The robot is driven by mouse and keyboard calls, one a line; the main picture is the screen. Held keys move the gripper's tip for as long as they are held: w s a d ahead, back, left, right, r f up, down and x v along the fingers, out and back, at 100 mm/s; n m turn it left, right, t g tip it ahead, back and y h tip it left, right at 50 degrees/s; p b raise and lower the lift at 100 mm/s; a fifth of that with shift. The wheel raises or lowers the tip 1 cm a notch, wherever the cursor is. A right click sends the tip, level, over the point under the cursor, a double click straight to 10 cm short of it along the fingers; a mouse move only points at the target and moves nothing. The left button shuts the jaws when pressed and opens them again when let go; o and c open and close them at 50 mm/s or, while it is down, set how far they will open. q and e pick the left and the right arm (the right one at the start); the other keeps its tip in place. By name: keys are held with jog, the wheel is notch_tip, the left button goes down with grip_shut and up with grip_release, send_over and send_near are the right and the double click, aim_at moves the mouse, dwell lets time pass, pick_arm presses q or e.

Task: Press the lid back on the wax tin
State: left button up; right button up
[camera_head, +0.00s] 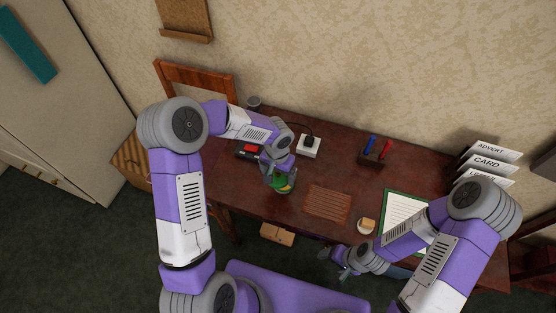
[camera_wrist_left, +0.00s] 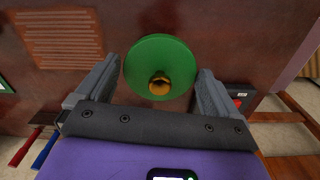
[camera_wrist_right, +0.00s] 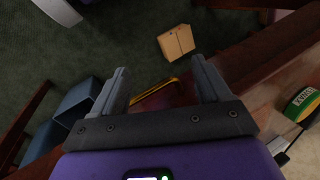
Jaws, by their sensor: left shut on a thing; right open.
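The round green lid (camera_wrist_left: 160,52) with a gold knob is between the fingers of my left gripper (camera_wrist_left: 160,88) in the left wrist view.
A cardboard box (camera_head: 276,234) is on the floor.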

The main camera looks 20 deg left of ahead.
aim_at(283, 177)
pick_arm(q)
jog(key=shift+w+d+r+m+p, duration=0.25)
jog(key=shift+w+d+m+p, duration=0.05)
jog(key=shift+w+p, duration=0.2)
jog(key=shift+w+d+r+m+p, duration=0.2)
jog(key=shift+w+d+m+p, duration=0.15)
jog(key=shift+w, duration=0.3)
jog(key=shift+w+f, duration=0.1)
jog(key=shift+f, duration=0.1)
jog(key=shift+f+b, duration=1.15)
jog(key=shift+f, duration=0.8)
jog(key=shift+f+b, duration=1.05)
jog(key=shift+f, duration=0.2)
pick_arm(e)
jog(key=shift+f, duration=0.75)
pick_arm(q)
jog(key=shift+f+b, duration=0.15)
jog(key=shift+b, duration=0.65)
pick_arm(e)
jog(key=shift+f, duration=0.75)
pick_arm(q)
jog(key=o, duration=0.7)
